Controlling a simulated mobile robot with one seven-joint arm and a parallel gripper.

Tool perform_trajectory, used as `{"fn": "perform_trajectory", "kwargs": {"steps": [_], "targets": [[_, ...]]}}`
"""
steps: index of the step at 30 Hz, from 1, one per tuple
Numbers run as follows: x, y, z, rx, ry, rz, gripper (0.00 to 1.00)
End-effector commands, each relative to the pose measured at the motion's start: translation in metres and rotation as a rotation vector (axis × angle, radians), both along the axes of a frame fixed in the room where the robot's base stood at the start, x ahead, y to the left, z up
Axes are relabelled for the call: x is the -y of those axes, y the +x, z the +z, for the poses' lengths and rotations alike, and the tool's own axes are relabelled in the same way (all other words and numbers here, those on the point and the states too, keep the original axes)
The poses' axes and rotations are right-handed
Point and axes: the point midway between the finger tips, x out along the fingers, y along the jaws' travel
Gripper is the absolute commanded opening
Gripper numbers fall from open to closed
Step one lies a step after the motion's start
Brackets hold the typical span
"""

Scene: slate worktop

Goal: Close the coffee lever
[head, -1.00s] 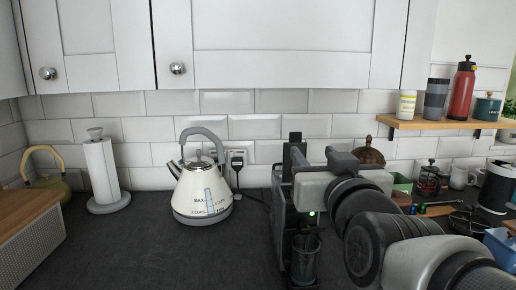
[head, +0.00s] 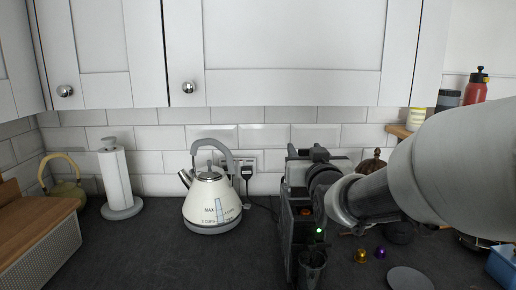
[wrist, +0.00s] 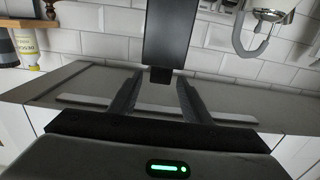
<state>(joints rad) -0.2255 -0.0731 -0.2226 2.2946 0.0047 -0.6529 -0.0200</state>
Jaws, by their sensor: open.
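My gripper (head: 303,155) is at the top of the machine and hides much of that area. In the wrist view, a dark, flat bar, apparently the raised lever (wrist: 172,35), comes down from the top edge. Its end lies between the two open fingertips (wrist: 158,80) or just beyond them. I cannot tell whether either finger touches it.
The cream kettle (head: 209,198) stands left of the machine, with its cord behind. A paper towel roll (head: 115,180) is farther left. Two coffee capsules (head: 361,255) and a grey disc (head: 410,279) lie right of the machine.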

Motion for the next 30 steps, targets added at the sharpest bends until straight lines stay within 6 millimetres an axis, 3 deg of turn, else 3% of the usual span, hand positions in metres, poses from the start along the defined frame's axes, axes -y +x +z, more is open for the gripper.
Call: {"fn": "perform_trajectory", "kwargs": {"steps": [4, 13, 21, 30], "targets": [[-0.0001, 0.0105, 0.0, 0.0, -0.001, 0.0, 0.44], [0.0001, 0.0124, -0.0001, 0.0, 0.0, 0.0, 0.44], [0.0002, 0.0122, -0.0001, 0.0, 0.0, 0.0, 0.0], [-0.0022, 0.0119, -0.0014, 0.009, 0.0, 0.0, 0.0]]}}
